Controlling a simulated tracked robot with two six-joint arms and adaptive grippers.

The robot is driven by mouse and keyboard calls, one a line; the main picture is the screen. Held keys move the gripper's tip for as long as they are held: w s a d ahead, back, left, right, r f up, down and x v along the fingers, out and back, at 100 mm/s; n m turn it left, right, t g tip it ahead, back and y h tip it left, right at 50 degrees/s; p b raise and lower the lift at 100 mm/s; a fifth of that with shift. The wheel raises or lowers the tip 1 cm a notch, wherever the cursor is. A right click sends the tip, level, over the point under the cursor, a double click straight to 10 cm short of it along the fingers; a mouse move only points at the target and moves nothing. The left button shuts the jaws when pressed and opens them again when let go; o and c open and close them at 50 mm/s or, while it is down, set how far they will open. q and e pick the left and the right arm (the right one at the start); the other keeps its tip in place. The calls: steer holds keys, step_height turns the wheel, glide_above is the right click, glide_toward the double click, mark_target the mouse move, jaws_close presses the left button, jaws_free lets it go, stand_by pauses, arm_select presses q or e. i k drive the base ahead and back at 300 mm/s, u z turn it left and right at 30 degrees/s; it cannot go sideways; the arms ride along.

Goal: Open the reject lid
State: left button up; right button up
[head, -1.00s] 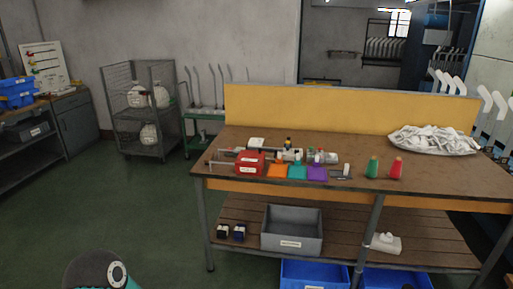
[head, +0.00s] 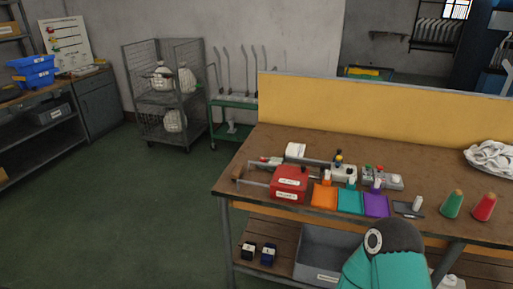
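A red box (head: 290,183) with white labels stands near the left front of the wooden workbench (head: 300,141). The lettering is too small to read, so I cannot confirm that it is the reject bin. Its top looks closed. A thin metal rod with a brown end reaches out from its left side. Neither gripper is in view. A teal link of one of my arms with a grey round cap shows at the lower right, in front of the bench edge, and covers part of the shelf below.
Orange (head: 324,197), teal (head: 350,202) and purple (head: 376,205) pieces lie right of the red box. Green (head: 452,204) and red (head: 484,207) cones stand farther right. A grey bin (head: 318,260) is on the lower shelf. The floor (head: 120,215) to the left is clear.

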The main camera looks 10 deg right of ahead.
mark_target(285, 176)
steer(key=z, duration=0.05)
steer(key=i, duration=1.25)
steer(key=z, duration=0.5)
